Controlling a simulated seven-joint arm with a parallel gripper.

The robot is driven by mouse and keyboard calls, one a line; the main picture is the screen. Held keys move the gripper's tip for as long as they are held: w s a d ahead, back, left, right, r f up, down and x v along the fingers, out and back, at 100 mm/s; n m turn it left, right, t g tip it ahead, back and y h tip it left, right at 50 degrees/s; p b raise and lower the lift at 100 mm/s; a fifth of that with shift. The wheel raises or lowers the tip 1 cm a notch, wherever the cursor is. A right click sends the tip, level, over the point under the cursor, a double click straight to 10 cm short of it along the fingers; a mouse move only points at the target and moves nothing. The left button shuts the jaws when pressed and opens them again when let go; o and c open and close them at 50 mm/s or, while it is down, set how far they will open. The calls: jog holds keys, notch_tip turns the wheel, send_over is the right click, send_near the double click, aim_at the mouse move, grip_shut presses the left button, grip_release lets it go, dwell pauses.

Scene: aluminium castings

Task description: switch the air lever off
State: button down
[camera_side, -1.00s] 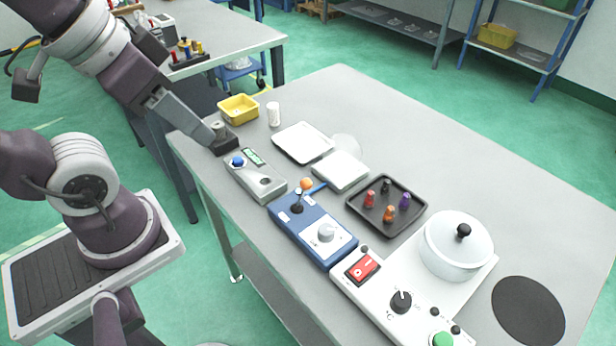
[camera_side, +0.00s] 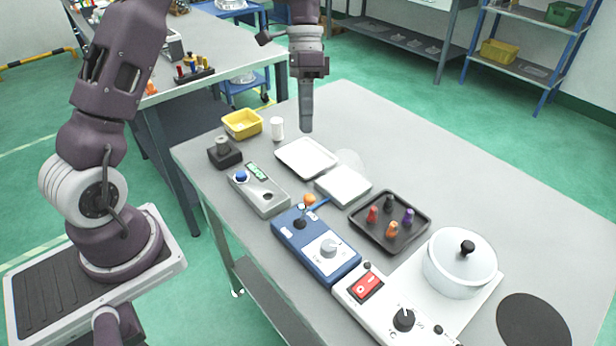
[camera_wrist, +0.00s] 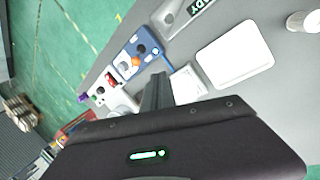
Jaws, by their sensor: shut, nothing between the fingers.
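The air lever is a stick with an orange ball (camera_side: 310,199) on a blue box (camera_side: 317,246) at the table's near edge. Its ball leans toward the back of the table, away from the box's near edge. In the wrist view the blue box (camera_wrist: 140,50) shows with the orange ball (camera_wrist: 135,61) over it. My gripper (camera_side: 306,130) is shut and empty, pointing down, high above the table behind the white trays. It is well apart from the lever. Its fingers (camera_wrist: 156,82) show in the wrist view.
A grey box with a blue button (camera_side: 259,193) stands left of the blue box, and a panel with a red switch (camera_side: 368,286) right of it. White trays (camera_side: 306,157), a dark tray of pegs (camera_side: 391,245) and a white pot (camera_side: 460,265) lie behind.

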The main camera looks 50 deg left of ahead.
jog(key=shift+f, duration=0.15)
send_near(305, 209)
jog(key=w+a+f, duration=0.3)
jog(key=f, duration=0.2)
jog(key=s+d, duration=0.2)
jog(key=d, duration=0.1)
